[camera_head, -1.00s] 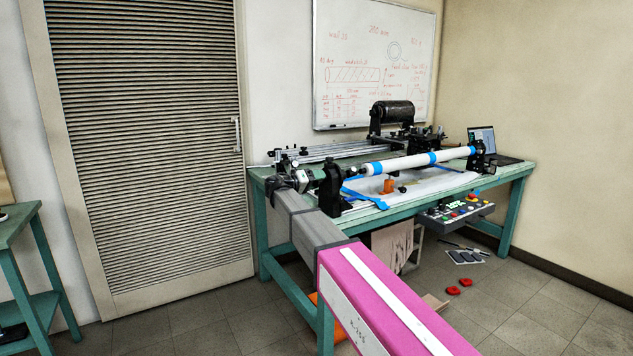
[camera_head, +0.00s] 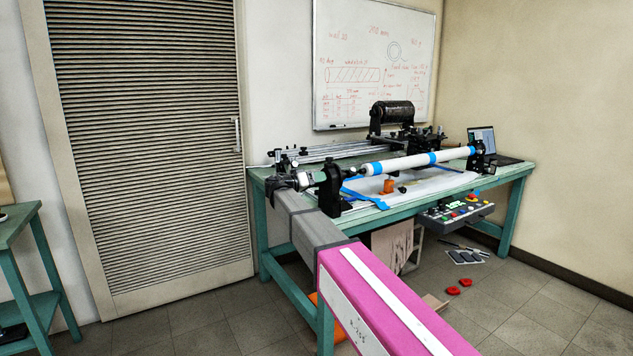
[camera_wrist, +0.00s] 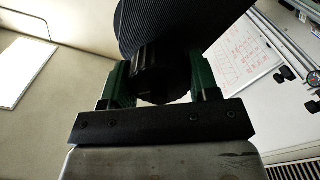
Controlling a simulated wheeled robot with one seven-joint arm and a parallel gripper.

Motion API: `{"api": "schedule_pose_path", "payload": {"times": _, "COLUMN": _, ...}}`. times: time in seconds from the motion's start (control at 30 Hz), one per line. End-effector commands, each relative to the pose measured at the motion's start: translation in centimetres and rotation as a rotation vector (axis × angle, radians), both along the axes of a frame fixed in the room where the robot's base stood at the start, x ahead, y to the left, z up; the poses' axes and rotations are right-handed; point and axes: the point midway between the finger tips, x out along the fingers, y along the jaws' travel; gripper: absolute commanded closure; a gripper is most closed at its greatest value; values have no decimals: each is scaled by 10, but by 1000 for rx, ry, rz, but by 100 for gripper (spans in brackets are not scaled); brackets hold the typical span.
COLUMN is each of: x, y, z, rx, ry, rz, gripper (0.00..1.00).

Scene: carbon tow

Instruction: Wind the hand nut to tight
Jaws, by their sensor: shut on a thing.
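The hand nut (camera_wrist: 158,80) is a dark, notched round part between the green fingers of my gripper (camera_wrist: 160,88) in the wrist view. The fingers are shut on it from both sides. In the head view my gripper (camera_head: 308,180) is at the left end of the winding bench, beside a black upright stand (camera_head: 329,188). The nut is too small and hidden there to make out. A white tube (camera_head: 405,162) with blue bands runs from that stand to the right end of the bench.
A large black ribbed round part (camera_wrist: 180,22) is just beyond the nut in the wrist view. The green bench (camera_head: 425,207) carries rails, an orange pot (camera_head: 388,186) and a laptop (camera_head: 481,140). A control box (camera_head: 455,211) hangs at its front edge. Red discs lie on the floor.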

Motion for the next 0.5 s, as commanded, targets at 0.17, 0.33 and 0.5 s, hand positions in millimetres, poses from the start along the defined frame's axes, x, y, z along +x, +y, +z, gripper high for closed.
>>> {"api": "schedule_pose_path", "payload": {"times": 0.17, "x": -1, "y": 0, "z": -2, "rx": 3, "ry": 3, "rz": -2, "gripper": 19}}
{"api": "schedule_pose_path", "payload": {"times": 0.33, "x": -1, "y": 0, "z": -1, "rx": 2, "ry": 3, "rz": -1, "gripper": 19}}
{"api": "schedule_pose_path", "payload": {"times": 0.5, "x": -3, "y": 4, "z": -1, "rx": 1, "ry": 2, "rz": 0, "gripper": 19}}
